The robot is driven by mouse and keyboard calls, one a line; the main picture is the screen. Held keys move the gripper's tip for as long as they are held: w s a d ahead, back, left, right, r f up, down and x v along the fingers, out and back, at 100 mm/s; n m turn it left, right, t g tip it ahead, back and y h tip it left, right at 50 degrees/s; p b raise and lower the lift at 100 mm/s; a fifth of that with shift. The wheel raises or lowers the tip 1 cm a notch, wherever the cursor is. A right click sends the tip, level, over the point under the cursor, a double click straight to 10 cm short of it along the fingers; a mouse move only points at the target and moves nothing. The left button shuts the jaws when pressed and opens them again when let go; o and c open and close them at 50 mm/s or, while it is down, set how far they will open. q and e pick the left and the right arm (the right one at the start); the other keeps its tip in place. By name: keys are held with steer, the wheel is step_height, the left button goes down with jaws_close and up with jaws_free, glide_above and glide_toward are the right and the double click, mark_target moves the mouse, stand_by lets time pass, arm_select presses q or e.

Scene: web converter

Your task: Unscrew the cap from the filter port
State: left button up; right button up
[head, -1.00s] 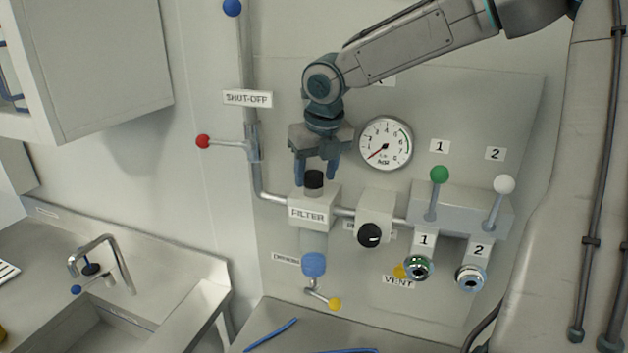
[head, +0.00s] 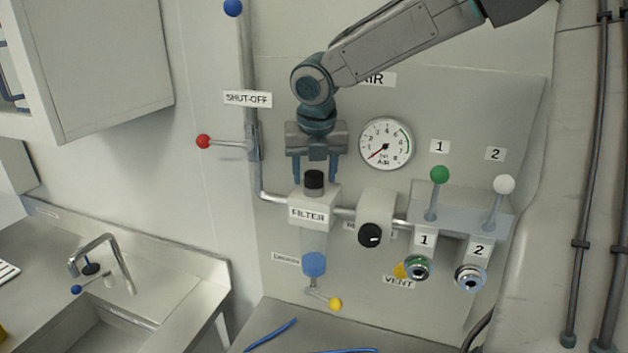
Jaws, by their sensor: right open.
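The black cap (head: 314,180) sits upright on top of the filter port, on the white block labelled FILTER (head: 309,214). A clear bowl with a blue band (head: 314,264) hangs below the block. My right gripper (head: 315,179) points down over the cap. It is open, with one blue finger to each side of the cap's upper part. I cannot tell whether the fingers touch the cap; a gap shows on both sides. My left gripper is not in view.
A pressure gauge (head: 386,144) is just right of the gripper. The shut-off lever with a red knob (head: 203,142) is to the left. A black regulator knob (head: 369,235) and levers with green (head: 440,174) and white (head: 504,184) knobs are to the right.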

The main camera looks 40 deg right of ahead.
steer(key=shift+c, duration=0.2)
jaws_close()
steer(key=n, duration=0.3)
steer(key=shift+d+n+y, duration=0.15)
steer(key=shift+n+y, duration=0.25)
steer(key=shift+n, duration=0.3)
steer(key=n+y, duration=0.1)
steer(key=n, duration=0.2)
steer(key=shift+d+n+t, duration=0.15)
steer(key=shift+n+t, duration=0.15)
steer(key=shift+n, duration=0.1)
